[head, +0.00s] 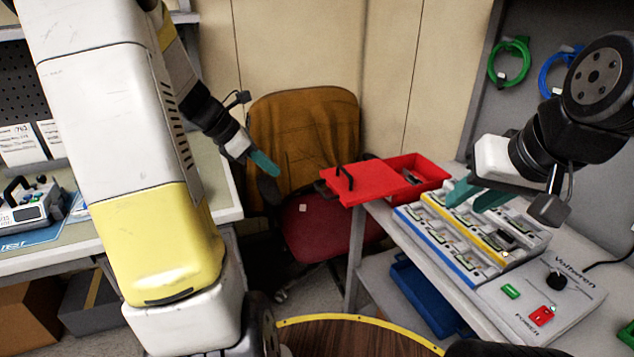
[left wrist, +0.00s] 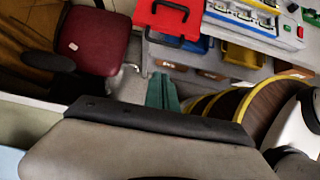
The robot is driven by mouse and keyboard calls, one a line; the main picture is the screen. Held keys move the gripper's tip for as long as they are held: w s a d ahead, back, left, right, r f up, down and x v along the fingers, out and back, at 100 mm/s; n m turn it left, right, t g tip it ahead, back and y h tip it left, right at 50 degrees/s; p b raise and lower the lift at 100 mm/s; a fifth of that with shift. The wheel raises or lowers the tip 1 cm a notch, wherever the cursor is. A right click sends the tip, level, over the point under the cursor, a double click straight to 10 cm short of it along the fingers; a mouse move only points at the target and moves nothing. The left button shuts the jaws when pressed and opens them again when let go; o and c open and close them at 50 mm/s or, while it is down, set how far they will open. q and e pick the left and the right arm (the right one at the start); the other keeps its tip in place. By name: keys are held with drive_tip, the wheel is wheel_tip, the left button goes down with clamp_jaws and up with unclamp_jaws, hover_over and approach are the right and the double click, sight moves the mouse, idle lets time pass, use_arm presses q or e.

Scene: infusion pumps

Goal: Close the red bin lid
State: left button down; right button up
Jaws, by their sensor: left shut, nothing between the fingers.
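The red bin (head: 432,168) sits at the far left corner of the right-hand bench, its right part uncovered. Its flat red lid (head: 375,184) lies to the left, over the bin's left part and past the bench edge, with a black handle (head: 344,177) on it. The lid also shows in the left wrist view (left wrist: 150,17). My left gripper (head: 264,163) is shut and empty, left of the lid and apart from it; its teal fingers show in the left wrist view (left wrist: 162,92). My right gripper (head: 477,196) is open above the charging rack, right of the bin.
The charging rack (head: 440,242) with several slots fills the bench in front of the bin. A grey panel (head: 525,308) with green and red switches is nearer. A chair (head: 320,218) stands behind and left of the lid. A blue bin (head: 428,292) is on the lower shelf.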

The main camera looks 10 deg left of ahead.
sight(366, 177)
use_arm(q)
drive_tip(key=w+d+r+x, duration=0.1)
drive_tip(key=x, duration=1.2)
drive_tip(key=shift+d+r, duration=0.25)
drive_tip(key=shift+d, duration=0.05)
drive_tip(key=shift+w+d, duration=0.1)
drive_tip(key=shift+w, duration=0.1)
drive_tip(key=w+d, duration=0.3)
drive_tip(key=d, duration=0.1)
drive_tip(key=w+d, duration=0.3)
drive_tip(key=d, duration=0.2)
drive_tip(key=w+d, duration=0.3)
drive_tip(key=d, duration=0.1)
drive_tip(key=shift+d, duration=0.2)
